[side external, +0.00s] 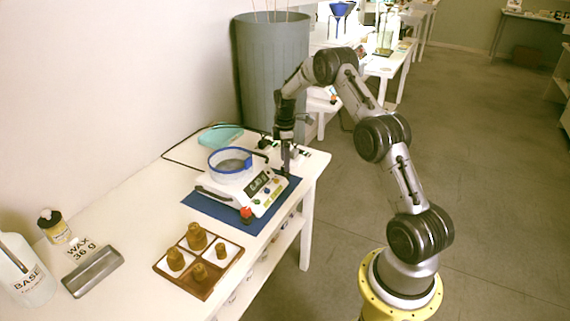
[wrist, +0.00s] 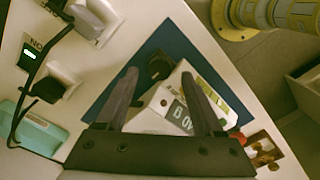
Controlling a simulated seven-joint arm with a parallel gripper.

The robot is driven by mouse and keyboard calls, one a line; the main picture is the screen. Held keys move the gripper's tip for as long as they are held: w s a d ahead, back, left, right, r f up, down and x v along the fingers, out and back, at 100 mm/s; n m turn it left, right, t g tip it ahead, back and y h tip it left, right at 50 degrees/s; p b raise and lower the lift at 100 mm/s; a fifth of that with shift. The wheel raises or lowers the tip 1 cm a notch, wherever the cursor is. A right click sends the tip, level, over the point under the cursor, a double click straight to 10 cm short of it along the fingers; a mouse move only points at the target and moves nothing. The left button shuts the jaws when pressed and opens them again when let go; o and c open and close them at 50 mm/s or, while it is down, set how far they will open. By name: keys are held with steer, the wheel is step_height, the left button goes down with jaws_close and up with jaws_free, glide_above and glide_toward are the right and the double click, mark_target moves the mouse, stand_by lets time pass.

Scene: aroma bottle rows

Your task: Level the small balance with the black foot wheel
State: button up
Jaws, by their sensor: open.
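The small white balance (side external: 258,190) stands on a blue mat (side external: 214,209) on the table, with a blue-rimmed round pan (side external: 230,160) on top and a dark display on its front. A red knob (side external: 246,215) shows at its near corner. My gripper (side external: 287,168) points down at the balance's far right corner. In the wrist view my gripper (wrist: 160,75) is open, its two dark fingers apart. The black foot wheel (wrist: 158,66) shows between and just beyond the fingertips, beside the balance body (wrist: 165,108). I cannot tell whether either finger touches it. The balance's level indicator cannot be made out.
A wooden tray (side external: 209,292) with several brown-gold pieces stands in front of the balance. A grey bar (side external: 93,271), a WAX card and a BASE bottle (side external: 24,272) are at the left. Behind are a teal dish (side external: 221,136), black cables and a large grey bin (side external: 270,75).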

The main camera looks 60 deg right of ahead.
steer(key=shift+f, duration=1.05)
jaws_close()
